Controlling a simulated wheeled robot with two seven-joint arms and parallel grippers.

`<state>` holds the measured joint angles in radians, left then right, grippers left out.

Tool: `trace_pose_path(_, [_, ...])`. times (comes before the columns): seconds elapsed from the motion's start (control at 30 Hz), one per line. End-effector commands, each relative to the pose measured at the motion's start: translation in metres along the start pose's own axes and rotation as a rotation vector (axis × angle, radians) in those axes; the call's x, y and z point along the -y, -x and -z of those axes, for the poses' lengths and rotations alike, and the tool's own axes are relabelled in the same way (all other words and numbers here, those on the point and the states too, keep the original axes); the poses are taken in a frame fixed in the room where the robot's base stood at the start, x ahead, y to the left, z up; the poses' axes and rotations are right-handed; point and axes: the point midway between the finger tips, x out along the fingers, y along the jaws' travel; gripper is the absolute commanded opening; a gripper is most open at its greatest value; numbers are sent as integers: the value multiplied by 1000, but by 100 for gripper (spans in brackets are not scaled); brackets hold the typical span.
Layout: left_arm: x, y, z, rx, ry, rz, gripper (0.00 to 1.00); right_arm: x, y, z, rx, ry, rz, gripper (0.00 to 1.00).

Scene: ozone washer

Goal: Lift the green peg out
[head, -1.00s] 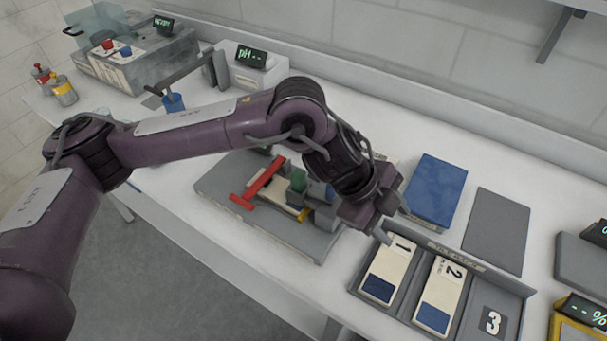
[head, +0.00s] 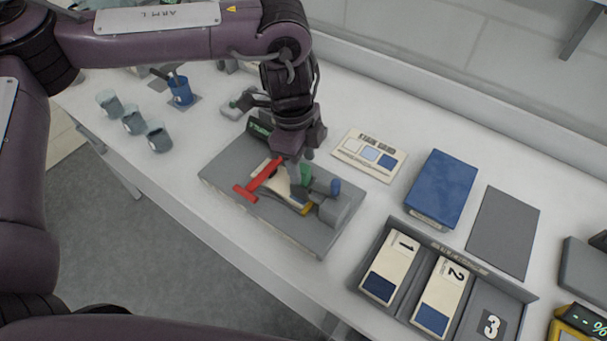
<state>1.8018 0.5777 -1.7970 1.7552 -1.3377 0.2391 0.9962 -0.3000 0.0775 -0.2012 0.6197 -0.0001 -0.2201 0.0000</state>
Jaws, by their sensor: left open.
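The green peg (head: 306,174) stands upright on the grey fixture plate (head: 228,162), partly hidden behind my left gripper. My left gripper (head: 301,160) points down just above and beside the peg, with its jaws apart. I cannot tell whether a finger touches the peg. A red T-shaped handle (head: 262,177) lies left of the peg, over a pale strip. A blue knob (head: 335,187) and a grey block (head: 336,209) are to the right of the peg. My right gripper is not in view.
A printed card (head: 370,156) and a blue box (head: 441,188) lie to the right. A tray (head: 365,257) holds numbered cards in front. Several grey cups (head: 133,119) and a blue cup (head: 181,90) stand at the left.

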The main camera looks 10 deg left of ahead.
Motion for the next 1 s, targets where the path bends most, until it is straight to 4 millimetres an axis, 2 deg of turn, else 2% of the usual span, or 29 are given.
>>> trace_pose_path(0.03, [-2, -4, 0, 1, -1, -4, 48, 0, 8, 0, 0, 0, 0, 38])
trace_pose_path(0.2, [-1, -22, 1, -1, -1, 0, 48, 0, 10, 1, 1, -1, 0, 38])
trace_pose_path(0.43, [0, -25, 0, 0, -1, 1, 48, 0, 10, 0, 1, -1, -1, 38])
trace_pose_path(0.8, [0, -25, 0, -1, -1, 1, 1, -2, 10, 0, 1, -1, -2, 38])
trace_pose_path(1.0, [0, -24, 1, -1, -1, 2, 0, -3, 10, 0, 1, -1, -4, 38])
